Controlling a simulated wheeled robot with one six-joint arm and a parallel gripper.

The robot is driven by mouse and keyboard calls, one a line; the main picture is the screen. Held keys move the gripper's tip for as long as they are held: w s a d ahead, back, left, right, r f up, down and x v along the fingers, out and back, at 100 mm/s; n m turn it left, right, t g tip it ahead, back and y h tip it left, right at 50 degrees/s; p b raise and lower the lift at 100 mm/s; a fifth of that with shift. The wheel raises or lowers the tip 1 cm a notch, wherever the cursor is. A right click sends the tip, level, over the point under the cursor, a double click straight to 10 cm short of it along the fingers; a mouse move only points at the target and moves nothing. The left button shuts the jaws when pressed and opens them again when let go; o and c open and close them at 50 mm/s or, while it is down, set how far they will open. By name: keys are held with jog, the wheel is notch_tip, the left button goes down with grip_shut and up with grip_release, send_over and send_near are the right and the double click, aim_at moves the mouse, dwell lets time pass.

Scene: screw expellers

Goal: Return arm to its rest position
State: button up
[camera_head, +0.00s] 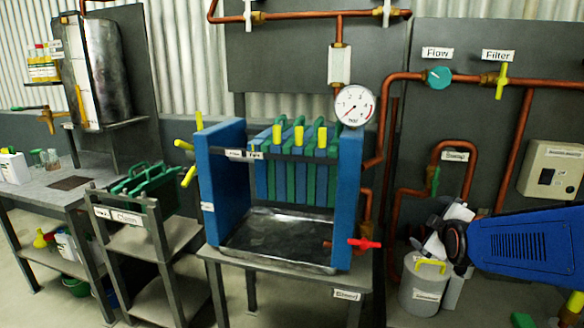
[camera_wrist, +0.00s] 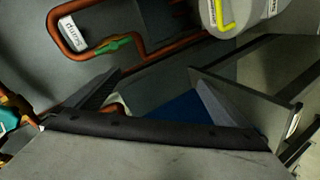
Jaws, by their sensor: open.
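My arm comes in from the right edge of the head view, with its blue link in front of the wall and pipes. The wrist end with my gripper (camera_head: 440,235) is in front of the lower pipes, right of the blue filter press (camera_head: 222,185). Its fingers are hard to make out there. In the wrist view the two dark fingers of my gripper (camera_wrist: 155,75) stand wide apart. Nothing is held between them.
A white bucket (camera_head: 423,290) with a yellow handle stands below my wrist; it also shows in the wrist view (camera_wrist: 228,18). Copper piping (camera_head: 450,146), a gauge (camera_head: 355,105) and a red-handled tap (camera_head: 364,243) are nearby. A metal table (camera_head: 290,270) carries the press.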

jog(key=s+a+f+m+g+y, duration=0.1)
jog(key=s+a+f+m+g, duration=0.1)
jog(key=s, duration=0.8)
jog(key=s+a+f+m+g, duration=0.2)
jog(key=s+a+m+g, duration=0.1)
jog(key=s, duration=0.7)
jog(key=s+a+f+m+g+y, duration=0.1)
jog(key=s+a+m, duration=0.4)
jog(key=s, duration=0.5)
jog(key=f+g, duration=0.1)
jog(key=g, duration=0.1)
jog(key=shift+g+y, duration=0.3)
jog(key=shift+f, duration=0.1)
